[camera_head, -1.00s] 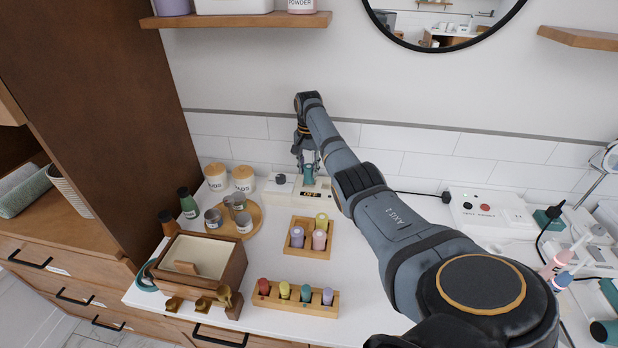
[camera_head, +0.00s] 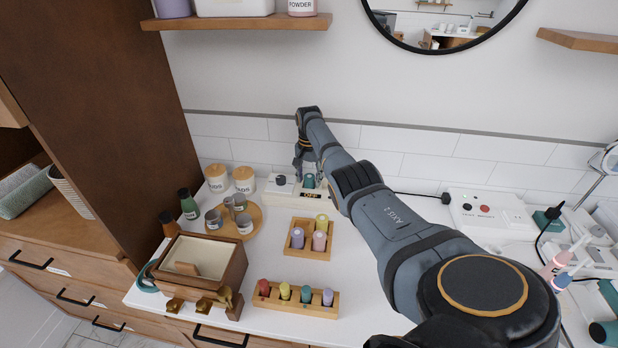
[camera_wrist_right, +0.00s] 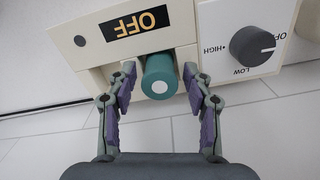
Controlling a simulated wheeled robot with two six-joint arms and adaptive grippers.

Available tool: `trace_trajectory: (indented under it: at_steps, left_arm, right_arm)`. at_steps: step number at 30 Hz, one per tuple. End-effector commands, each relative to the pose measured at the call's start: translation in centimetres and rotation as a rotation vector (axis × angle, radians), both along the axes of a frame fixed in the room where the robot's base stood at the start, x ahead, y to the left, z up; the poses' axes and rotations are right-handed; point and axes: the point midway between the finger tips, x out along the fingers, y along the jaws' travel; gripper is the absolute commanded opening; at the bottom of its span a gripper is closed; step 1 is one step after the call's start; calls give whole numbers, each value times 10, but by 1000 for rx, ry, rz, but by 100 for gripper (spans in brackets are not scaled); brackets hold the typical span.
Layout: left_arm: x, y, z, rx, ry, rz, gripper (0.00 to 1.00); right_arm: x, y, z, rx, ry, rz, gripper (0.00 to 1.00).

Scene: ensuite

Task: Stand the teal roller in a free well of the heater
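The heater (camera_head: 287,197) is a cream box against the tiled wall, with a dark knob and an OFF display. A teal roller (camera_head: 309,181) stands upright at its right part, its lower end hidden in the heater. In the right wrist view the teal roller (camera_wrist_right: 160,78) shows end-on, with a pale dot, beside the display. My right gripper (camera_head: 307,170) is over the heater. In the wrist view its fingers (camera_wrist_right: 160,82) are on both sides of the roller, with a narrow gap at each side, so it is open around it. My left gripper is not in view.
A front wooden rack (camera_head: 290,305) holds several rollers, one of them teal-green. A smaller rack (camera_head: 298,249) holds several pastel ones. A wooden box (camera_head: 232,270), a round tray (camera_head: 253,222) with cups and lidded jars (camera_head: 243,179) stand left. Counter right of the racks is partly hidden by my arm.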

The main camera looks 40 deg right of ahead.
Motion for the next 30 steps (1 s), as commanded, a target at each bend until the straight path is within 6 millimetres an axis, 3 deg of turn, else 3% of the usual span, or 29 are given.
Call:
trace_trajectory:
  at_steps: [11,24,30]
  left_arm:
    - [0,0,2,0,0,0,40]
    - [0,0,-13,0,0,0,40]
    - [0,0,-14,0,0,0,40]
  right_arm:
    - [0,0,7,-1,-1,0,56]
    - [1,0,102,0,-3,-1,56]
    - [1,0,122,0,-1,0,56]
